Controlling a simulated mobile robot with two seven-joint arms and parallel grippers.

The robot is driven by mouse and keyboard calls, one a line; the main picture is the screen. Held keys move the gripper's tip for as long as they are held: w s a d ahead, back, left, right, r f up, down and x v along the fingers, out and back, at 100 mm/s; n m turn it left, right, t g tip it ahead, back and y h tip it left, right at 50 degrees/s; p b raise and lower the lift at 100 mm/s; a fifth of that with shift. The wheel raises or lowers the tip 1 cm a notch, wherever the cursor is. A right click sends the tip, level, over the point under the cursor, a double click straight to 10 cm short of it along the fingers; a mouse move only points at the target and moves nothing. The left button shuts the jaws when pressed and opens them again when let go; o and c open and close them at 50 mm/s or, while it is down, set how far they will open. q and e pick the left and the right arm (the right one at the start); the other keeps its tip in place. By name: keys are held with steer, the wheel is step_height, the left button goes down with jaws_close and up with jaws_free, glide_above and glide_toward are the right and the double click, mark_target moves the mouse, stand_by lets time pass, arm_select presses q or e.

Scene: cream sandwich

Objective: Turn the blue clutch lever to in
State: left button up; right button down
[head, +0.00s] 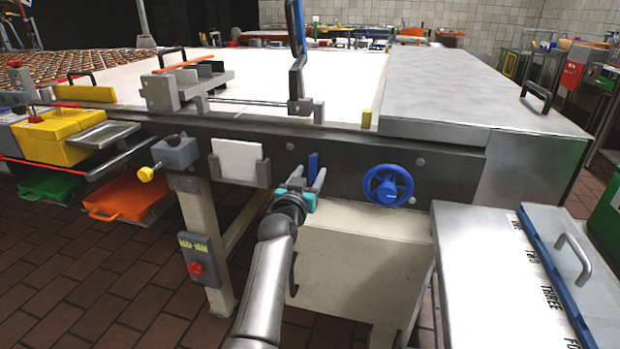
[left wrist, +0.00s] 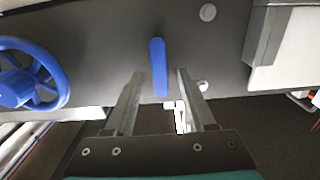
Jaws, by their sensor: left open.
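The blue clutch lever (head: 313,163) stands upright on the dark front rail of the machine, left of the blue handwheel. In the left wrist view the lever (left wrist: 158,62) hangs between the fingertips, with its rounded end toward the gripper. My left gripper (head: 309,182) is open in front of the lever. In the left wrist view its two fingers (left wrist: 161,76) show on either side of the lever, with a gap on each side. I cannot tell how deep the lever reaches between them. No in or out marking is legible. My right gripper is not in view.
The blue handwheel (head: 388,185) sits right of the lever. A white card in a holder (head: 240,163) is to its left. A beige box (head: 360,255) lies below the rail. A red-button switch box (head: 196,262) is on the leg.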

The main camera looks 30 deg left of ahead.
arm_select(q)
steer(key=shift+w, duration=0.2)
steer(key=shift+c, duration=0.2)
jaws_close()
stand_by(1.2)
